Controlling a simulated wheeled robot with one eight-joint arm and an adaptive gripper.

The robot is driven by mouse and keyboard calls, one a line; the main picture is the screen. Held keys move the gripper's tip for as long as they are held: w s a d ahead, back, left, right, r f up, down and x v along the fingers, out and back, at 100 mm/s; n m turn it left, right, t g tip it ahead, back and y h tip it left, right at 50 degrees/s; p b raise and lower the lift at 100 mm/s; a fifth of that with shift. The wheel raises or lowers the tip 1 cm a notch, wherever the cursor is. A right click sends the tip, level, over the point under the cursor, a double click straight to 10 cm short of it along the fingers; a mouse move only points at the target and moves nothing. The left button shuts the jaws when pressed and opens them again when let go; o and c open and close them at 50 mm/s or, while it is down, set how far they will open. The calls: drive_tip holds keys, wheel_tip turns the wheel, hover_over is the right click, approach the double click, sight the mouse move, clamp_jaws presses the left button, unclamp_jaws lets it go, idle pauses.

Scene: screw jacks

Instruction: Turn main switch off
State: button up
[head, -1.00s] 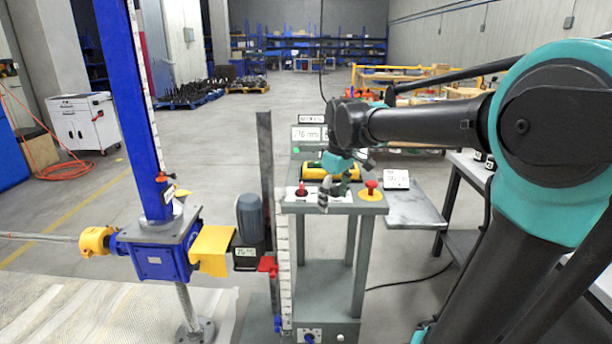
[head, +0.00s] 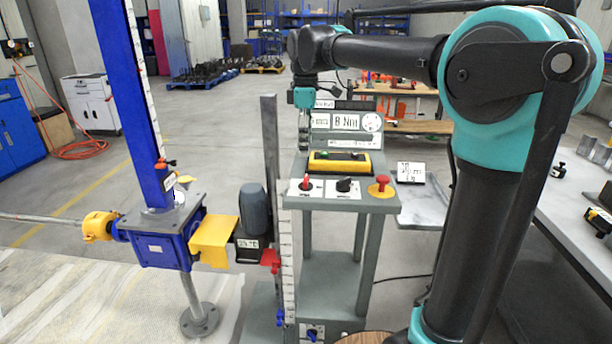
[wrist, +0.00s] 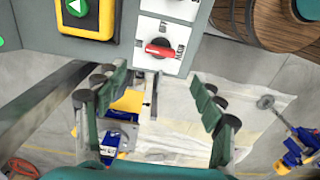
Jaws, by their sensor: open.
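The control panel (head: 335,198) has a red rotary switch (head: 306,183) on a white plate at its left. A black rotary switch (head: 345,185) is beside it. No label I can read tells which is the main switch. In the wrist view the red switch (wrist: 160,48) shows clearly, its handle lying nearly crosswise. My gripper (head: 303,145) hangs pointing down above and behind the panel's left part. In the wrist view my gripper (wrist: 160,85) is open and empty, with its fingers apart on either side below the red switch.
A red mushroom button (head: 381,184) on yellow is at the panel's right. A yellow box with a green button (head: 340,162) stands behind the switches. An upright grey post (head: 270,150) and a blue screw jack (head: 158,240) are to the left.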

sight(306, 178)
wheel_tip(306, 178, down, 10)
drive_tip(key=shift+f, duration=0.25)
drive_tip(key=shift+c, duration=0.3)
drive_tip(key=c, duration=1.1)
